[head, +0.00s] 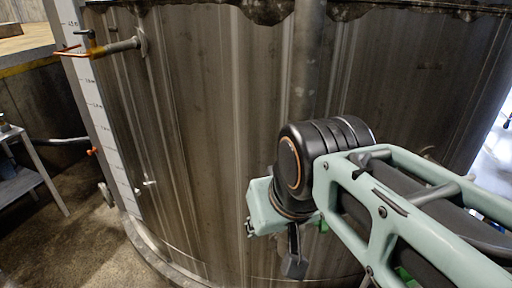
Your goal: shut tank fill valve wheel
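The tank (210,130) is a large, stained metal cylinder filling most of the head view. No whole valve wheel can be made out. Small bits of green (323,226) show behind my arm at the tank's lower right; I cannot tell whether they belong to the wheel. My gripper (293,266) hangs below my black wrist joint, in front of the lower tank wall. Only a dark finger part shows, so its opening and any contact are unclear. My pale green arm hides much of the tank's lower right.
A white level scale (100,115) runs down the tank's left side. A small pipe with an orange-handled valve (95,50) sticks out at upper left. A vertical pipe (308,60) runs down the tank. A grey table (30,175) stands at far left, with bare floor (90,245) between.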

